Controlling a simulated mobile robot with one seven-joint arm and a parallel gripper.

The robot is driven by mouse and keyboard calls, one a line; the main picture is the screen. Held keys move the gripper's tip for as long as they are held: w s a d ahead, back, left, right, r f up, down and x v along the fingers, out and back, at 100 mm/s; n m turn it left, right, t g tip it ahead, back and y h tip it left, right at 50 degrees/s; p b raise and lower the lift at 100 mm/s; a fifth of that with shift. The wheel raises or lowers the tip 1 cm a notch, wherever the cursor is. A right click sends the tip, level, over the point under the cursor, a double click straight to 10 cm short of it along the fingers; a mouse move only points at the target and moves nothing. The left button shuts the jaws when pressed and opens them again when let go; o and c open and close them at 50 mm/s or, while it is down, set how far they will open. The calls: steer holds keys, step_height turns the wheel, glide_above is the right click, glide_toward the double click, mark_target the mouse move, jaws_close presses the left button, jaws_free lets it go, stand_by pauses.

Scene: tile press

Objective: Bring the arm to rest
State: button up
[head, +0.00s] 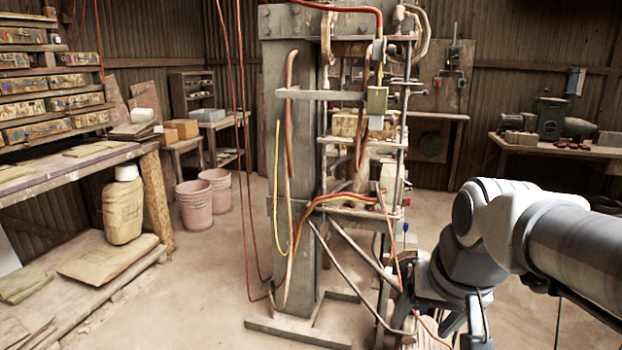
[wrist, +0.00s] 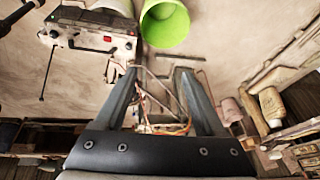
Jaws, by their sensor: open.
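My arm reaches in from the right edge of the head view and bends down beside the press. My gripper (wrist: 158,73) shows in the wrist view with its two dark fingers spread apart. Nothing is between the fingertips. In the head view the hand is low at the right of the press, and its fingertips cannot be made out. The tall metal press (head: 292,180) stands in the middle of the head view, with hoses and cables around it. The lower arm overlaps the press's right side in the picture; I cannot tell the gap between them.
A bright green round container (wrist: 165,22) shows at the top of the wrist view. A motor-like machine (head: 552,118) sits on the right table.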

steer(key=s+a+f+n+t, duration=0.1)
steer(key=s+a+n, duration=0.1)
steer(key=s, duration=0.5)
step_height(320, 180, up, 16)
steer(key=p, duration=1.6)
steer(key=shift+s+d, duration=0.25)
steer(key=shift+s, duration=0.1)
